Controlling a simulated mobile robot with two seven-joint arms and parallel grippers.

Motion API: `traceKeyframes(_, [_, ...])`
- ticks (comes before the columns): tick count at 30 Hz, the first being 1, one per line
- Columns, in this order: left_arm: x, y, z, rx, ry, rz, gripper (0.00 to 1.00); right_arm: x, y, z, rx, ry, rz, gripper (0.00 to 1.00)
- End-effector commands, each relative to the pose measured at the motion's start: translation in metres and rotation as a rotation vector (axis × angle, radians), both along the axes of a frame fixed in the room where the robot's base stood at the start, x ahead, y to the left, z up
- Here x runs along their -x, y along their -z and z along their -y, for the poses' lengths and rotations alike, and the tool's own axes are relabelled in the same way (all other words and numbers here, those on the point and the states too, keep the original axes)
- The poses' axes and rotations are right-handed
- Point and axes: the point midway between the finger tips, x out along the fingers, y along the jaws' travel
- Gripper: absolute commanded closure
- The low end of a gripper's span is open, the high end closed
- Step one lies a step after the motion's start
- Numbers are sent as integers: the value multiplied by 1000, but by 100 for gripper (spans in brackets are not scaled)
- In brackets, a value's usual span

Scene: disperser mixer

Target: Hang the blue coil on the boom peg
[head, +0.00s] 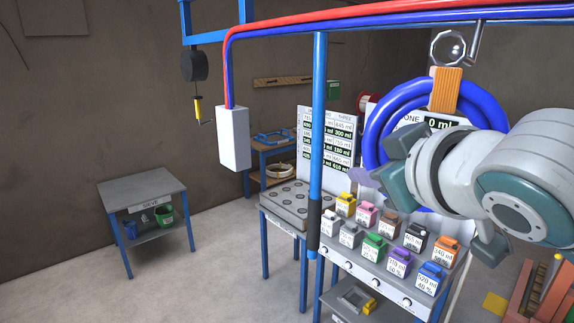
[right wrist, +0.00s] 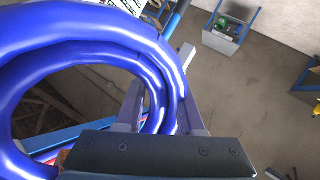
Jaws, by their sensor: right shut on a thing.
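The blue coil (head: 375,122) hangs upright at the right of the head view, with an orange strap (head: 446,90) and a clear metal ring (head: 449,47) at its top. My right gripper (head: 385,170) is shut on the coil's lower part; the right wrist view shows its fingers on either side of the coil (right wrist: 80,28). The grey boom peg (head: 475,40) hangs under the blue boom (head: 510,20). The ring is close beside the peg, to its left; I cannot tell whether it is on it. My left gripper is not in view.
Red and blue hoses (head: 400,18) run along the boom to a white box (head: 233,138). A blue post (head: 318,120) stands left of the coil. Below is a bench with several coloured containers (head: 374,246). A small grey table (head: 140,188) stands at left, with open floor around it.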

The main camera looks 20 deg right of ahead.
Motion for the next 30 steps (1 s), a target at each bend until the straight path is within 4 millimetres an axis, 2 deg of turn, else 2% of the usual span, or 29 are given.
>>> traceKeyframes(24, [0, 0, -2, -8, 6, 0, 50, -18, 0, 44, 5, 0, 8, 100])
traceKeyframes(30, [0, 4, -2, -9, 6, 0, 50, -21, 7, 50, 3, -1, 7, 100])
